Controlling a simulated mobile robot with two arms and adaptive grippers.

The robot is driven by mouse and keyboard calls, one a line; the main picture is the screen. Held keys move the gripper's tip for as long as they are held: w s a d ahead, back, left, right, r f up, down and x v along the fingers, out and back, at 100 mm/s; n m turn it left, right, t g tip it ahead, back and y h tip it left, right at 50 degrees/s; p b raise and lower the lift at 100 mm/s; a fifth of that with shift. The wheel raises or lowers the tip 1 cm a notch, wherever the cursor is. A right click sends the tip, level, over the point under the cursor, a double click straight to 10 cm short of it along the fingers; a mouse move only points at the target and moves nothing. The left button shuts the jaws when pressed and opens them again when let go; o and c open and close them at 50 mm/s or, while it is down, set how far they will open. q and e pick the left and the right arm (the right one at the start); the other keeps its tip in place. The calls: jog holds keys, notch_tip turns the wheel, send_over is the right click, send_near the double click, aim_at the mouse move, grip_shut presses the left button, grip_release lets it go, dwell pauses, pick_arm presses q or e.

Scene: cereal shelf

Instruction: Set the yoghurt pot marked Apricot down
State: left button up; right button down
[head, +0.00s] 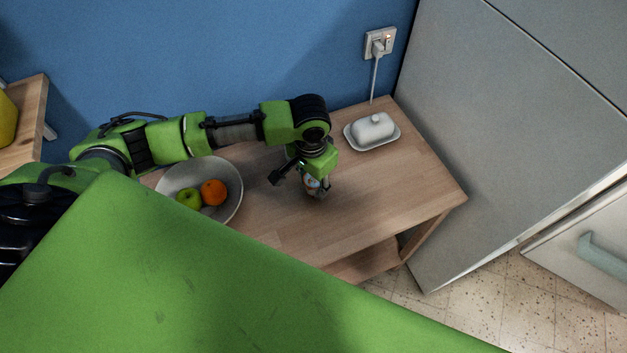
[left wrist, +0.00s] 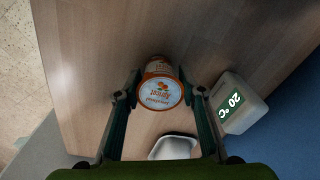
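The yoghurt pot (left wrist: 160,93) has a white lid with an orange rim, orange fruit and upside-down lettering too small to read surely. In the left wrist view it sits centrally between both fingers of my left gripper (left wrist: 160,76), which appear to press on its sides. In the head view my left gripper (head: 299,184) points down over the wooden table (head: 265,225), with part of the pot (head: 312,182) showing beside a finger. The pot looks upright. I cannot tell whether its base touches the wood. My right gripper is not in view.
A bowl (head: 232,203) with an orange and a green apple stands to the left. A white butter dish (head: 373,128) is at the back right. A white box reading 20 °C (left wrist: 240,104) is near the pot. The tabletop's front right is clear.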

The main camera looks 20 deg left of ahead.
pick_arm(q)
jog(key=o, duration=0.3)
jog(key=shift+o, duration=0.2)
